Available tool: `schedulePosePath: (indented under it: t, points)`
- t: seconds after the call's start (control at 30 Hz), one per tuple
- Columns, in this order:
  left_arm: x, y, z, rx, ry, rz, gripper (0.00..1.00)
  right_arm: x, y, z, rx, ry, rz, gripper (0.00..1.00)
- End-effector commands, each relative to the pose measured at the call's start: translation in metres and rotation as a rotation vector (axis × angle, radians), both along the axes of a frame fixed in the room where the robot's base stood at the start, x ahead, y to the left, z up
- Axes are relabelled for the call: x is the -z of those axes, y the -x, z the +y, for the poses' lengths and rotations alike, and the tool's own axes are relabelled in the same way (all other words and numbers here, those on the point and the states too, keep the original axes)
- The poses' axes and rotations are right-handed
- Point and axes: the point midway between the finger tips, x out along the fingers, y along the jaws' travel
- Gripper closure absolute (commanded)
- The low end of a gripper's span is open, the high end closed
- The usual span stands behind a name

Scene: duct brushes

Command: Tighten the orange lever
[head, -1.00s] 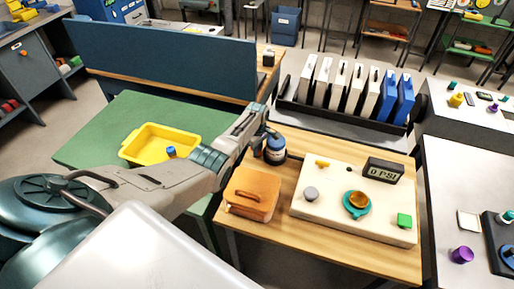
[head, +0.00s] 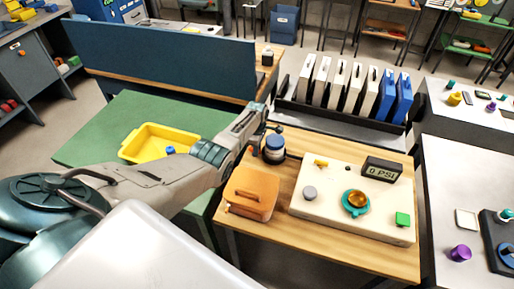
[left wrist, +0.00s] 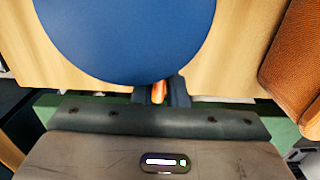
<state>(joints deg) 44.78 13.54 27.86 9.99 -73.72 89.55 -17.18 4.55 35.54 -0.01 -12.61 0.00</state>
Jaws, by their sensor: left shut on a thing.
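The orange lever (left wrist: 159,92) shows as a small orange piece between my left gripper's fingers (left wrist: 162,95) in the left wrist view. The fingers are shut on it, at the edge of a large blue disc (left wrist: 125,35). In the head view, the blue-topped canister (head: 274,148) stands at the back left of the wooden table. My left gripper (head: 262,136) is beside its left side there, and the lever cannot be made out. My right gripper is in neither view.
An orange-brown case (head: 250,194) lies in front of the canister. A cream panel (head: 330,215) with knobs and a display (head: 382,169) reading 0 PSI is to the right. A dark rack (head: 340,122) of upright panels stands behind. A yellow tray (head: 158,140) sits on the green table.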

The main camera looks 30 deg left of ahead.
Motion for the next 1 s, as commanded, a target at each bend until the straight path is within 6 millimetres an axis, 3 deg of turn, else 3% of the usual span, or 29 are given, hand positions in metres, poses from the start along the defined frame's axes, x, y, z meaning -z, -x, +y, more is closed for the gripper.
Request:
schedulePosePath:
  t: [0.13, 0.17, 0.2, 0.57, 1.0]
  points:
    - [-0.002, -0.001, 0.001, 0.000, -0.003, -0.003, 1.00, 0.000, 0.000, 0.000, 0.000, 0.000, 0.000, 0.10]
    - [-0.002, -0.002, 0.001, 0.001, -0.003, -0.003, 0.81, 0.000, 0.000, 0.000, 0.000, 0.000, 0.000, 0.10]
    - [-0.002, -0.002, 0.001, 0.001, -0.003, -0.003, 0.78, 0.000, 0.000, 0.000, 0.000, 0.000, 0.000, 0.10]
    - [-0.005, -0.001, 0.001, 0.001, -0.002, -0.003, 0.78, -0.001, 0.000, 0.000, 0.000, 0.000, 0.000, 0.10]
    - [-0.068, -0.001, 0.002, 0.001, -0.003, -0.005, 0.78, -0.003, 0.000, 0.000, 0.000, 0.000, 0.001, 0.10]
